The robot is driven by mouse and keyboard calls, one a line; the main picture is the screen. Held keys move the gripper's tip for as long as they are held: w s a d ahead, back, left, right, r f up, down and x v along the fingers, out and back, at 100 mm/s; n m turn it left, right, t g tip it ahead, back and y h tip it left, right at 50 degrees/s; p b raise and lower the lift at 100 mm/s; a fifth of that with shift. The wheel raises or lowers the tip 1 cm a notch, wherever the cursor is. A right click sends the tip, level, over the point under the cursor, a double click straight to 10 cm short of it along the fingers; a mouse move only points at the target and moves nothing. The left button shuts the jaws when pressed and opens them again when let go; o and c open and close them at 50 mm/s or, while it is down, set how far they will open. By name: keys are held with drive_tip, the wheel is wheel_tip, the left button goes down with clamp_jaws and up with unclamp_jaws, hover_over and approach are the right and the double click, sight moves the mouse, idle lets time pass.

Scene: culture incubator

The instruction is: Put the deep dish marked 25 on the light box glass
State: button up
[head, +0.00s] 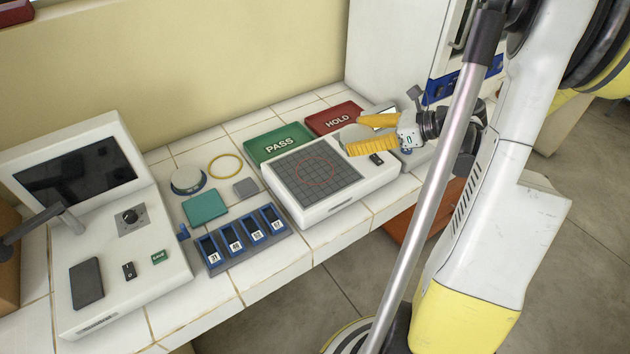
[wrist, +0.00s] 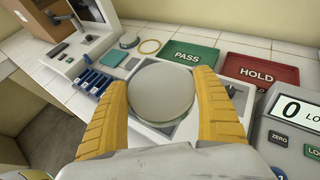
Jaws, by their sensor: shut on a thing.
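My gripper (head: 358,137) has its yellow fingers shut on both sides of a round, pale grey-white dish (wrist: 161,91). The dish is held roughly level; in the head view it shows between the fingers (head: 352,132) by the back right end of the light box (head: 330,211). No number is readable on it. The light box glass (head: 316,175) is a dark grid with a red circle, and nothing lies on it. In the wrist view the dish hides most of the light box. The gap under the dish is hard to judge.
Green PASS (head: 280,145) and red HOLD (head: 335,119) trays lie behind the light box. Left are a blue slotted rack (head: 243,240), teal pad (head: 205,206), grey block (head: 245,187), round lidded dish (head: 188,181) and yellow ring (head: 225,166). A display device (wrist: 293,121) stands right.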

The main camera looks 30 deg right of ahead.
drive_tip(key=shift+s+d, duration=0.2)
drive_tip(key=shift+s, duration=0.15)
drive_tip(key=shift+w+a+f, duration=0.1)
drive_tip(key=shift+a+f, duration=0.1)
drive_tip(key=b, duration=0.4)
hover_over(315, 171)
wheel_tip(315, 171, down, 6)
drive_tip(key=shift+f, duration=0.25)
wheel_tip(315, 171, down, 4)
drive_tip(key=shift+w+f+b, duration=0.1)
drive_tip(key=shift+b, duration=1.1)
drive_tip(key=o, duration=1.4)
